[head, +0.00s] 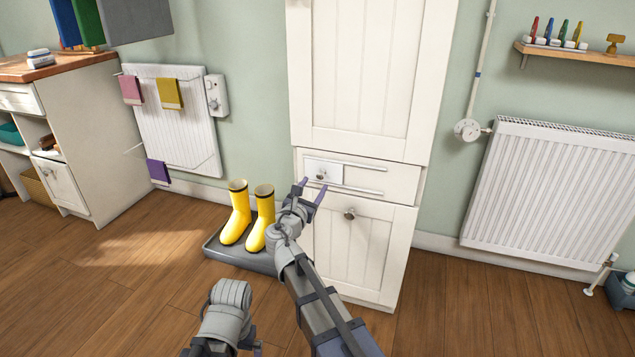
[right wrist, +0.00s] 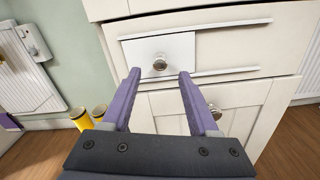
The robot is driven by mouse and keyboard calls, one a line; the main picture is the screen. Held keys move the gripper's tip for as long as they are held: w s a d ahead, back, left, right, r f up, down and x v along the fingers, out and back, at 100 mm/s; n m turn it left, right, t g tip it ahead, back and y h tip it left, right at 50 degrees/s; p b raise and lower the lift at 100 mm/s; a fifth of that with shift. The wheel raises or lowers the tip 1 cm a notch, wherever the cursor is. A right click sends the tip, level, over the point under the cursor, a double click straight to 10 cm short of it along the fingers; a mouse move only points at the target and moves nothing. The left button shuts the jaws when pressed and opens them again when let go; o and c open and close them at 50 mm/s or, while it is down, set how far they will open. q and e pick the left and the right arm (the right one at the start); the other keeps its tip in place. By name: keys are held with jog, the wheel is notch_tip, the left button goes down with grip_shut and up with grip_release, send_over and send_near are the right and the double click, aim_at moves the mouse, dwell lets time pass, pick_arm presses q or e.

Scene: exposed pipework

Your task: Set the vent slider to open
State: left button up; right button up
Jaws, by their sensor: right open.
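The vent slider is a white plate (head: 336,172) with a small round metal knob (head: 321,176), set between two horizontal rails on a white cabinet front. The plate is at the left end of the rails, and bare panel shows to its right. In the right wrist view the plate (right wrist: 180,48) and its knob (right wrist: 159,62) are ahead, just beyond the fingertips. My right gripper (head: 313,187) is open and empty, its purple fingers (right wrist: 159,76) spread to either side of the knob's line. It appears short of the knob. My left gripper is not visible.
A cabinet door with a round knob (head: 349,214) is below the slider. Yellow boots (head: 239,213) stand on a grey tray (head: 240,255) left of my right arm. A white radiator (head: 550,195) is on the right wall. Wooden floor is open at right.

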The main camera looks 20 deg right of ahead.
aim_at(320, 178)
jog(key=shift+x, duration=2.1)
grip_shut()
